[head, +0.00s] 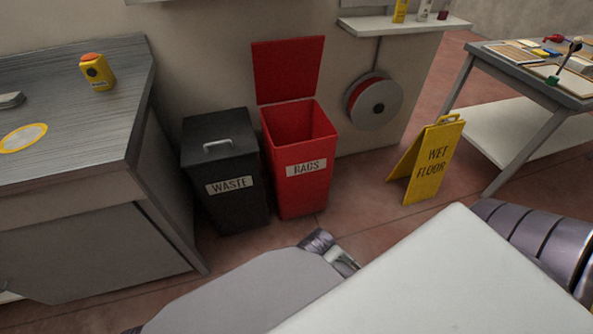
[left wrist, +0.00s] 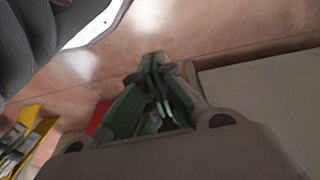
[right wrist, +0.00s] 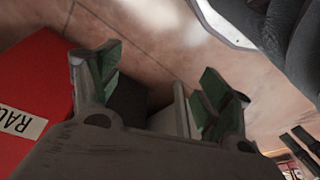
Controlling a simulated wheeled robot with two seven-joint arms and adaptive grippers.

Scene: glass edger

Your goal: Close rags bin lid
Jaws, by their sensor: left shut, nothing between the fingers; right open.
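The red rags bin (head: 303,194) stands on the floor against the wall in the head view, its front label reading RAGS. Its red lid (head: 287,70) is open, standing upright at the bin's back edge, and the top opening is uncovered. In the right wrist view the red bin (right wrist: 32,78) with part of its label is at the left, beside my right gripper (right wrist: 155,78). That gripper is open, with nothing visible between its green-padded fingers. My left gripper (left wrist: 155,75) is shut and empty in the left wrist view. I cannot make out either gripper's fingers in the head view.
A black waste bin (head: 222,160) with a closed, handled lid stands left of the rags bin. A metal-topped cabinet (head: 95,125) is farther left. A yellow wet floor sign (head: 431,163) and a hose reel (head: 374,103) are to the right, with a worktable (head: 535,85) beyond.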

